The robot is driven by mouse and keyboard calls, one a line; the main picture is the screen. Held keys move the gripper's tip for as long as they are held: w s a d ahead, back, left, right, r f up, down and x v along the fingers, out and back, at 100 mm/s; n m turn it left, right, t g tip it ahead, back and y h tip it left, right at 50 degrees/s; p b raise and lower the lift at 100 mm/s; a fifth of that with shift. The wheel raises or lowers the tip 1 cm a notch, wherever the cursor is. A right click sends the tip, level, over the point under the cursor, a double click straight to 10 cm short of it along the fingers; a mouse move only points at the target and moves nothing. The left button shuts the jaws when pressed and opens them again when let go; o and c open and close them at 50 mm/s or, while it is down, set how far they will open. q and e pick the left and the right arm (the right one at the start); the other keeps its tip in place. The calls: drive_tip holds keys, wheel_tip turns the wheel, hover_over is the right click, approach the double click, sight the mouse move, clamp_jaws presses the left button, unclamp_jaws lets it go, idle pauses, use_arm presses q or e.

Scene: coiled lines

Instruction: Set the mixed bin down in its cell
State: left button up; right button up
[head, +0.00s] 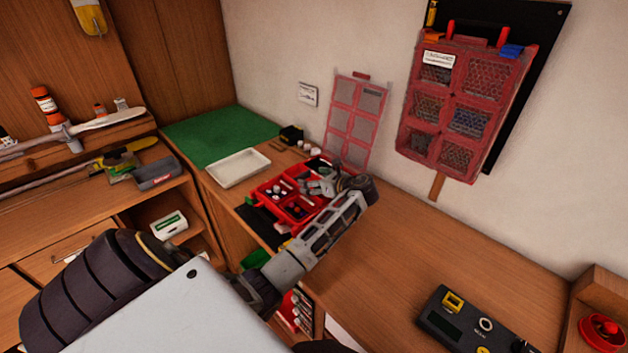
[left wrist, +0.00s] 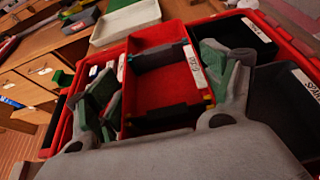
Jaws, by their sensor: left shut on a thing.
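My left gripper (head: 335,186) is over the red case (head: 262,192) on the wooden counter. In the left wrist view its two fingers (left wrist: 165,85) are shut on a small red bin (left wrist: 150,42) with a white label on its right wall; I take it as the mixed bin. The label is too small to read surely. The bin sits between the fingers, over or within the red case (left wrist: 58,130). I cannot tell whether its base touches the cell floor. The gripper and arm hide part of the case in the head view. My right gripper is out of view.
A white tray (head: 238,167) and a green mat (head: 215,135) lie left of the case. A red lidlike panel (head: 355,115) stands behind it. Neighbouring cells carry white labels (left wrist: 257,30). A dark device (head: 470,320) is at the lower right; the counter between is clear.

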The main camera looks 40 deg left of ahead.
use_arm(q)
drive_tip(key=shift+f, duration=0.35)
idle(0.3)
idle(0.4)
drive_tip(key=o, duration=1)
drive_tip(key=shift+c, duration=0.2)
drive_tip(key=v, duration=1.2)
idle(0.5)
